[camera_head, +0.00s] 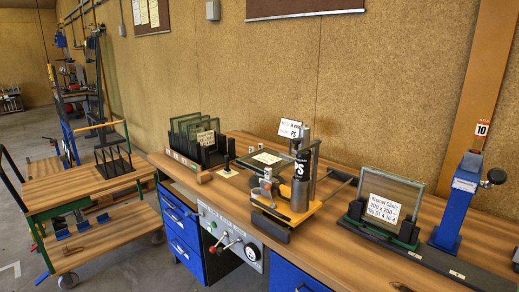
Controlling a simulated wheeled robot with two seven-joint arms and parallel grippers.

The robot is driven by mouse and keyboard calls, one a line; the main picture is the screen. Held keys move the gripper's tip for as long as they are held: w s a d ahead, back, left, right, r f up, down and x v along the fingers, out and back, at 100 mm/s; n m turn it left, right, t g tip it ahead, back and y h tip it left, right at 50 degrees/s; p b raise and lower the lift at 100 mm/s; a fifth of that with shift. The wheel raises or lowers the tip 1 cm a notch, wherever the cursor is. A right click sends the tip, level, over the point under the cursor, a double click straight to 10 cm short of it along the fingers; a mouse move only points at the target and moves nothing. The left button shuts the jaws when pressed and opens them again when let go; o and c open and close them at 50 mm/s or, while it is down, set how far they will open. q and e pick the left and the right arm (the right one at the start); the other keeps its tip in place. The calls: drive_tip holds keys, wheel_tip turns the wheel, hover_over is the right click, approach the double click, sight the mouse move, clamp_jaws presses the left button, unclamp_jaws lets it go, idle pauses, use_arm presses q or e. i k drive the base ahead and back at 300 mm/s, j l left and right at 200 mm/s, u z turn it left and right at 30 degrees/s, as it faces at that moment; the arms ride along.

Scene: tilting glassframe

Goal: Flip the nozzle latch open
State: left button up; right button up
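A dispensing device with a yellow-orange base (290,218) stands on the workbench near the middle of the picture. Its upright metal and black cylinder (302,165) carries a "PS" label, with small silver and orange fittings (270,186) low on its left side. The nozzle latch is too small to pick out with certainty, and I cannot tell whether it is open or closed. Neither of my grippers shows in this view.
The wooden workbench (345,265) runs along the wall, with a control panel (230,238) on its front. A rack of glass panes (200,140) stands left, a framed pane (390,200) and blue post (458,200) right. A wooden cart (85,180) stands far left.

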sight(268, 187)
drive_tip(key=i+j, duration=0.25)
drive_tip(key=j, duration=0.15)
drive_tip(key=i+j, duration=0.2)
drive_tip(key=j, duration=0.25)
drive_tip(key=i+j, duration=0.25)
drive_tip(key=j, duration=0.15)
drive_tip(key=i+j, duration=0.25)
drive_tip(key=j, duration=0.2)
drive_tip(key=z, duration=1.45)
